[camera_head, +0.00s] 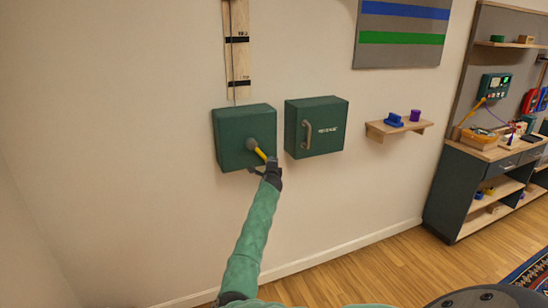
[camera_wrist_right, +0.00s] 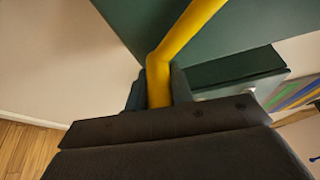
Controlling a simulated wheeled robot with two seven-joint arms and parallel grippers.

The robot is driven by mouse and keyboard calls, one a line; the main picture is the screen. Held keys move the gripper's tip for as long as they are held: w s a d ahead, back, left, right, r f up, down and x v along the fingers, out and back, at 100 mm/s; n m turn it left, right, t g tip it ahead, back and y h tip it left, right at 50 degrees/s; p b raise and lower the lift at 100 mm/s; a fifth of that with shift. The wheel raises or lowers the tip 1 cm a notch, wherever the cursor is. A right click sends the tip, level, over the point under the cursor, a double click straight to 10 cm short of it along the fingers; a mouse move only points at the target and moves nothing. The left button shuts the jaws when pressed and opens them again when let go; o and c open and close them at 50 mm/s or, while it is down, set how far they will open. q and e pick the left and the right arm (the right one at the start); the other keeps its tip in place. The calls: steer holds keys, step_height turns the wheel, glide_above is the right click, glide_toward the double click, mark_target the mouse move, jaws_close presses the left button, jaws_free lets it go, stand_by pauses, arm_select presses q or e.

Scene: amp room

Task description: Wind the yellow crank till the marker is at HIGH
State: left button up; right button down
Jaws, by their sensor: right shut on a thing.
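The yellow crank (camera_head: 260,153) sticks out from a round hub on the front of a dark green wall box (camera_head: 232,140). My right gripper (camera_head: 270,170) is shut on the crank's handle, which points down and right from the hub. In the right wrist view the bent yellow crank (camera_wrist_right: 182,35) runs down between the two fingers of the gripper (camera_wrist_right: 158,92). Above the box, a wooden strip (camera_head: 240,65) with black bands and a thin line rises out of the picture. Its lettering is too small to read, and I cannot make out the marker. My left gripper is not in view.
A second green box (camera_head: 330,137) with a handle hangs just right of the crank box. Further right are a small wall shelf (camera_head: 376,130) with blue and purple things, and a workbench (camera_head: 465,180). The wall left of the crank box is bare.

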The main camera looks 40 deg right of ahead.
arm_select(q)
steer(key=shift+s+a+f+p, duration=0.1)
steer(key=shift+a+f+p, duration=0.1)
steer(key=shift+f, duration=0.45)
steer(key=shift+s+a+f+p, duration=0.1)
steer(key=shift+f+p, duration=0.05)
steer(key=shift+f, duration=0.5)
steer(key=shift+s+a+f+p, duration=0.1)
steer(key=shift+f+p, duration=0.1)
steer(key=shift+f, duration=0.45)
arm_select(e)
steer(key=shift+w+a+f+m+g, duration=0.2)
steer(key=shift+a+f+m+g, duration=0.1)
steer(key=shift+a+f+m, duration=0.4)
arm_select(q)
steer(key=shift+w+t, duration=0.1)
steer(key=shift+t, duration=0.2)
arm_select(e)
steer(key=c, duration=1.2)
jaws_free()
steer(key=shift+s+a+r, duration=0.1)
